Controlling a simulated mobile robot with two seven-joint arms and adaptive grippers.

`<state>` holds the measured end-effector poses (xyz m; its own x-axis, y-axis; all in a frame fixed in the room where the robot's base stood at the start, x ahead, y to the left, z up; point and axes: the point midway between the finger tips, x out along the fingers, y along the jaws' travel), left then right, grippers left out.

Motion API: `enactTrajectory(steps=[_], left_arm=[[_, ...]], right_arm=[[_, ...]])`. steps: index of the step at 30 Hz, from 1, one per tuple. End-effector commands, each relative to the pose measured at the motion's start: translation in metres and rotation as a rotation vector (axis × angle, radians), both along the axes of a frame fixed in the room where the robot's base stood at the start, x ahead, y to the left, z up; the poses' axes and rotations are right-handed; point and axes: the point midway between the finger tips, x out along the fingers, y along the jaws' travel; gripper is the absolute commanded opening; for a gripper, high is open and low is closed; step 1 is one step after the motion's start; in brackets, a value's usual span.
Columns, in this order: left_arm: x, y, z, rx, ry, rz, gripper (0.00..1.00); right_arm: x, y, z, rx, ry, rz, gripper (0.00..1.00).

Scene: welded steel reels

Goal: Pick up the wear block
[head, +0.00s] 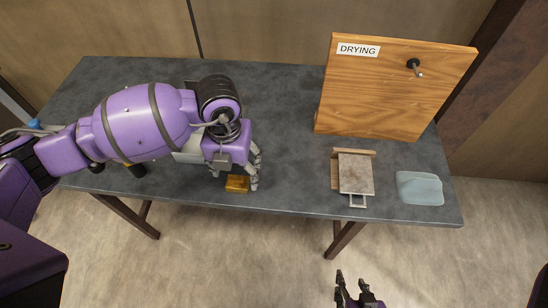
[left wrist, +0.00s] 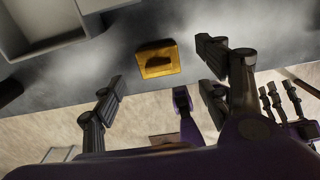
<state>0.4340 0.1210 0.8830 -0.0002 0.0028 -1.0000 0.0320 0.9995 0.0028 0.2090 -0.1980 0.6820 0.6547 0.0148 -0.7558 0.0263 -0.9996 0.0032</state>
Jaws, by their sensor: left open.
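The wear block appears to be the small amber-yellow block (head: 237,184) at the front edge of the dark table. In the left wrist view it is a yellow block (left wrist: 158,61) with a dark patch on top. My left gripper (head: 234,177) is over it, fingers pointing down. In the left wrist view its fingers (left wrist: 157,72) are spread, with the block ahead between them and no clear contact. Part of the block is hidden by the gripper in the head view. My right gripper (head: 351,279) is open and empty, in front of the table, well away from the block.
A grey tray (left wrist: 40,38) lies close to the block.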

Motion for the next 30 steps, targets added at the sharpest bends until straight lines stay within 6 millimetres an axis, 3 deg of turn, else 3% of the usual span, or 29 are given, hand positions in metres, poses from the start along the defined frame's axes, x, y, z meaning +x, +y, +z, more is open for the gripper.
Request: enactTrajectory(steps=[9, 17, 30], left_arm=[[-0.002, 0.003, -0.043, -0.002, 0.003, -0.001, 0.69], [-0.001, 0.003, -0.045, -0.002, 0.002, -0.002, 0.69], [-0.001, 0.003, -0.045, -0.002, 0.002, -0.002, 0.12]], right_arm=[[0.011, -0.004, 0.006, -0.007, -0.02, 0.003, 0.4], [0.011, -0.006, 0.006, -0.009, -0.019, 0.001, 0.4], [0.009, -0.006, 0.006, -0.009, -0.016, 0.001, 0.4]])
